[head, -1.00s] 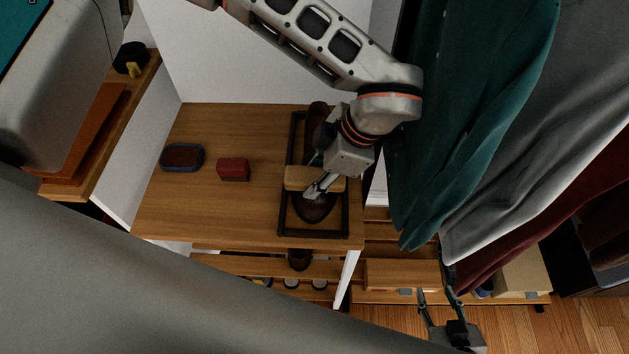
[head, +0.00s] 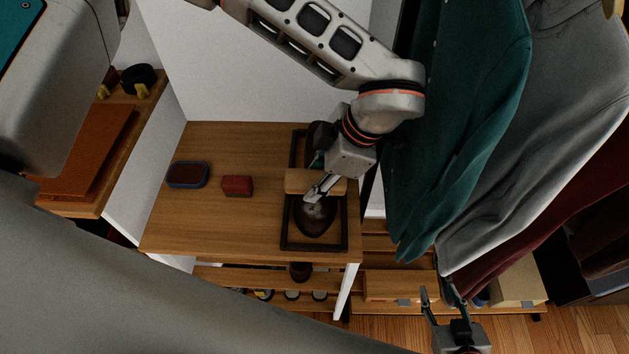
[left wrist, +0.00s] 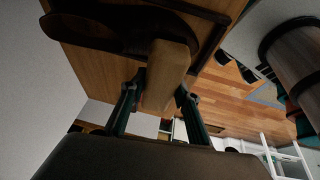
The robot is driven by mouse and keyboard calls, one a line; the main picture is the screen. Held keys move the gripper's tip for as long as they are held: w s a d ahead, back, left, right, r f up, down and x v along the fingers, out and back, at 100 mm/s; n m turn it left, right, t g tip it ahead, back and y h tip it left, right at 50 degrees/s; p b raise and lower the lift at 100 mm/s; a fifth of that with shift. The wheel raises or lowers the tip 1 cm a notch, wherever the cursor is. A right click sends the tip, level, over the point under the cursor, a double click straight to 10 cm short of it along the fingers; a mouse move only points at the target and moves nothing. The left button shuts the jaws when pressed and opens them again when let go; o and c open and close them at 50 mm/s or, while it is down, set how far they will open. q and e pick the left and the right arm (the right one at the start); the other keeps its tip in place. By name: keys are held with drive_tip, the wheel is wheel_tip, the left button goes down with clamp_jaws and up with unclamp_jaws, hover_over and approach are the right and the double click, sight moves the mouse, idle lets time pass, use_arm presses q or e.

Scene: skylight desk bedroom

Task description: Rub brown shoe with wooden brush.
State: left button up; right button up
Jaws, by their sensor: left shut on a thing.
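The brown shoe (head: 315,218) lies in a dark rectangular tray (head: 345,238) on the wooden table, its rounded toe toward the near edge. My left gripper (head: 316,190) is shut on the wooden brush (head: 298,181), which lies crosswise over the middle of the shoe. The arm and brush hide part of the shoe. In the left wrist view the brush (left wrist: 170,65) sits between the fingers, with the dark shoe (left wrist: 110,32) right beside it; exact contact cannot be told. My right gripper (head: 440,298) is empty and open, low at right beside the hanging clothes.
A blue-rimmed brush or tin (head: 188,175) and a red block (head: 237,186) stand on the table (head: 220,225), left of the tray. Hanging clothes (head: 460,130) crowd the right side. A shelf (head: 265,275) with several small items lies below the tabletop.

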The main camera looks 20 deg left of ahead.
sight(309, 178)
use_arm(q)
drive_tip(key=shift+r, duration=0.35)
use_arm(e)
drive_tip(key=shift+r, duration=0.2)
use_arm(q)
drive_tip(key=shift+s+d+r+p, duration=0.1)
drive_tip(key=shift+s+r+p, duration=0.1)
drive_tip(key=shift+r+p, duration=1.05)
drive_tip(key=shift+r+b, duration=0.2)
drive_tip(key=shift+b, duration=0.1)
use_arm(e)
wheel_tip(309, 178, up, 2)
drive_tip(key=shift+w+r, duration=0.15)
drive_tip(key=shift+a, duration=0.1)
